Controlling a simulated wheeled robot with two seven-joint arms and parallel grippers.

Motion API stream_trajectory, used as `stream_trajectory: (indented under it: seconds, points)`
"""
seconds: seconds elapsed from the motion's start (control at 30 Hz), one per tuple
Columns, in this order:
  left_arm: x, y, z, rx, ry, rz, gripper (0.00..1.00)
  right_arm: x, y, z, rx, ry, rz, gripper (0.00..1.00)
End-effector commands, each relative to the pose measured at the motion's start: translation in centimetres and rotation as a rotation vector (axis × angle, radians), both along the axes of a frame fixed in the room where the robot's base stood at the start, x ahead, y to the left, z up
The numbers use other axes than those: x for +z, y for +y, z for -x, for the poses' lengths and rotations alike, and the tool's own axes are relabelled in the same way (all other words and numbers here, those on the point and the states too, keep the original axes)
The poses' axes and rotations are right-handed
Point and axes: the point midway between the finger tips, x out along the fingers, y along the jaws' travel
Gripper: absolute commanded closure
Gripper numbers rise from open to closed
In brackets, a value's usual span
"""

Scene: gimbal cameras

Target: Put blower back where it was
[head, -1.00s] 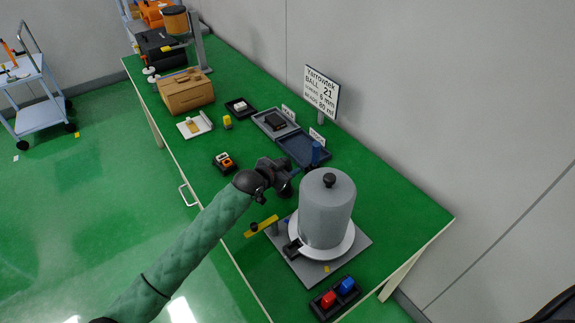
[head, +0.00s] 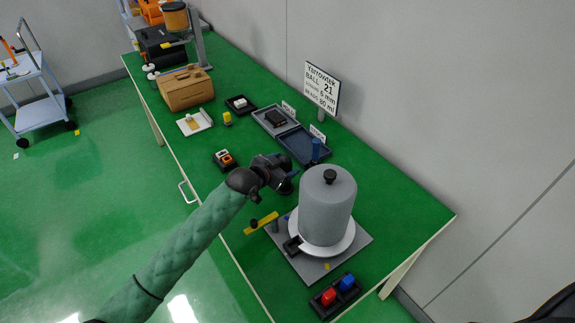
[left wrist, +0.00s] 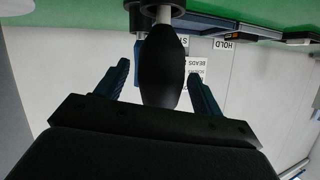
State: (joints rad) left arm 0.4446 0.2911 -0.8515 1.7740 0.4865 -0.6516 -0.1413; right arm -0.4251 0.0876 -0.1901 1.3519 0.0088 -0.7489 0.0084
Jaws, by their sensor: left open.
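The blower shows in the left wrist view as a black bulb (left wrist: 164,68) with a pale stem that runs to a dark round piece at the top edge of that upside-down picture. In the head view its dark bulb (head: 285,188) is mostly hidden under my left gripper (head: 285,172). My left gripper (left wrist: 160,85) is open, with one blue-black finger on each side of the bulb and a visible gap to each. The stem points toward the table; whether it sits in a holder I cannot tell. My right gripper is not in view.
A grey cylinder (head: 327,205) on a white dish stands right of my gripper, with a yellow bar (head: 261,223) beside it. The table's (head: 400,205) right part is clear.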

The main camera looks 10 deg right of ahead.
Motion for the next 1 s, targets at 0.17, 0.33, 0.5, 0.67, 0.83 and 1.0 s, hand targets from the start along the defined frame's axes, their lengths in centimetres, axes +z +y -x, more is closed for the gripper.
stream_trajectory:
  seconds: [0.17, 0.33, 0.5, 0.67, 0.83, 1.0]
  points:
    - [0.9, 2.6, 2.2, 0.000, 0.000, -0.001, 0.32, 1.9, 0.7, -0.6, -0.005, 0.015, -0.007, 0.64]
    - [2.3, 4.9, 4.0, -0.001, -0.002, -0.002, 0.32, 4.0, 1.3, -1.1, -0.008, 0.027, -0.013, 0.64]
    - [3.1, 6.3, 5.2, 0.000, 0.000, -0.001, 0.32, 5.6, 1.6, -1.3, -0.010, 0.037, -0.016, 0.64]
    - [3.6, 6.9, 5.8, -0.001, 0.000, -0.001, 0.32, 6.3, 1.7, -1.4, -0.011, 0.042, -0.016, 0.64]
    - [3.7, 7.0, 5.8, -0.001, 0.000, -0.001, 0.32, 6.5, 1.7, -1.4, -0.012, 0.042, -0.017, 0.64]
    - [3.7, 7.0, 5.8, -0.001, 0.000, -0.001, 0.32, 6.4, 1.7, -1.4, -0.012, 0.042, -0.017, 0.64]
